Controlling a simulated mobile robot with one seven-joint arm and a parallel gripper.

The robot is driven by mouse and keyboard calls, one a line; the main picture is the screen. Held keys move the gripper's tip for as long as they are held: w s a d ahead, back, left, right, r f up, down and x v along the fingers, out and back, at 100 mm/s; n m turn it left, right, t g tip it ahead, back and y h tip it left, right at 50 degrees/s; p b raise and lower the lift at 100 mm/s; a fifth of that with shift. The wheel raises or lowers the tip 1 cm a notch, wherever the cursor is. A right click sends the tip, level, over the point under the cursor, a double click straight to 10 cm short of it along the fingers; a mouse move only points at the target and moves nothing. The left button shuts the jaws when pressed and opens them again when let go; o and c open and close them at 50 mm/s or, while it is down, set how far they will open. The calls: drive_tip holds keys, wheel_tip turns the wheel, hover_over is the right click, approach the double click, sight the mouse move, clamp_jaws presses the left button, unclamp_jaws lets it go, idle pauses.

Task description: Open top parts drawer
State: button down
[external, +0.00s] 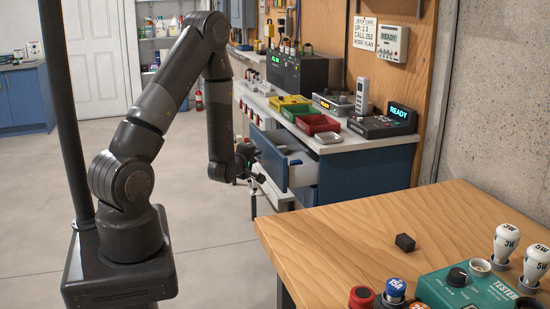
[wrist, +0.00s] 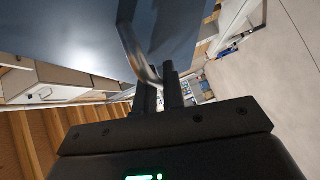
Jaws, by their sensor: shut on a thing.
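The top parts drawer (external: 270,158) of the blue workbench is pulled out, and its white inside shows with something blue in it. In the wrist view its dark blue front (wrist: 75,35) fills the upper left, with a curved metal handle (wrist: 138,58) on it. My gripper (wrist: 160,92) is shut on this handle, with the bar between its two dark fingers. In the external view my gripper (external: 250,163) is at the outer face of the drawer front, and its fingers and the handle are too small to make out clearly.
Green, yellow and red bins (external: 317,124) and a device reading READY (external: 383,123) stand on the workbench top. The floor at left is clear.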

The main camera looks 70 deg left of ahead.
drive_tip(key=s, duration=0.7)
drive_tip(key=shift+f, duration=0.1)
drive_tip(key=c, duration=1.5)
unclamp_jaws()
drive_tip(key=shift+a, duration=0.1)
drive_tip(key=shift+c, duration=0.2)
drive_tip(key=s+r+m+t+h, duration=0.35)
drive_tip(key=s+m+h, duration=0.35)
drive_tip(key=s+h, duration=0.45)
drive_tip(key=x, duration=1)
drive_tip(key=shift+w+d+f+t, duration=0.15)
drive_tip(key=shift+w+d+t, duration=0.2)
drive_tip(key=shift+c, duration=0.3)
clamp_jaws()
